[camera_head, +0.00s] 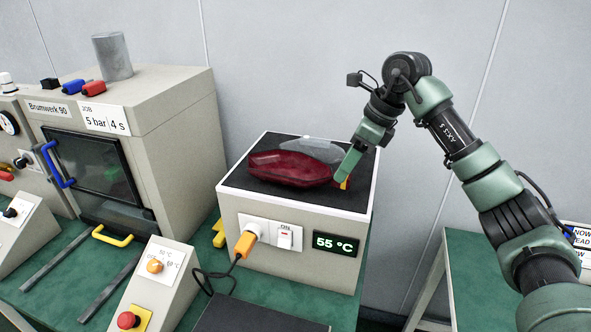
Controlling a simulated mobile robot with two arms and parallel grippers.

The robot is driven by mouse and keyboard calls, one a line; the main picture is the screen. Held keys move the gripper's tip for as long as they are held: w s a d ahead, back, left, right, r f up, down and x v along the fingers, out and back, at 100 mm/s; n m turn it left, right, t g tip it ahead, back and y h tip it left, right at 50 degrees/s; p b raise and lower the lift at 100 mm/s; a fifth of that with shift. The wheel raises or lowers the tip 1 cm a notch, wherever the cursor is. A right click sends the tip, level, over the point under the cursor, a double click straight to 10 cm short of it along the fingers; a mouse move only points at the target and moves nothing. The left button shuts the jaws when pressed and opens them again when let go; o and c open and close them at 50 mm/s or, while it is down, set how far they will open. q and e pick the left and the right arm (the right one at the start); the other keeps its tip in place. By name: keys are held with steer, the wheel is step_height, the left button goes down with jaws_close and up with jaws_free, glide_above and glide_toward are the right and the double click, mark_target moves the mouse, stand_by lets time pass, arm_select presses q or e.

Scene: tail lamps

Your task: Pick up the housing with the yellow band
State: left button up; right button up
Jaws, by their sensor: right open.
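A dark red glossy lamp-shaped piece (290,168) lies on the dark top of the heater box (228,183). A pale translucent lamp-shaped piece (318,151) lies just behind it, partly hidden by it. My right gripper (347,169) is open and points down at the right end of these pieces; whether it touches them I cannot tell. A small yellow and red patch (344,184) shows beside its fingertip, partly covered; I cannot tell which piece it belongs to. No full yellow band can be made out. My left gripper is out of view.
A press machine (170,110) with a dark window stands at the left, a metal cylinder (112,56) on top. An orange plug (245,244) with a black cable sits in the heater's front. A sloped control box (152,285) stands on the green bench (50,290).

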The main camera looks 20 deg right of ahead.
steer(key=shift+a+f+p, duration=0.3)
steer(key=shift+f+p, duration=0.3)
steer(key=shift+f, duration=0.05)
steer(key=shift+w+a+f+p, duration=0.15)
steer(key=shift+w+f+p, duration=0.35)
steer(key=shift+f, duration=0.2)
steer(key=x, duration=0.2)
steer(key=shift+w+f, duration=0.25)
steer(key=shift+w, duration=0.1)
steer(key=shift+f, duration=0.15)
steer(key=shift+s, duration=0.1)
jaws_close()
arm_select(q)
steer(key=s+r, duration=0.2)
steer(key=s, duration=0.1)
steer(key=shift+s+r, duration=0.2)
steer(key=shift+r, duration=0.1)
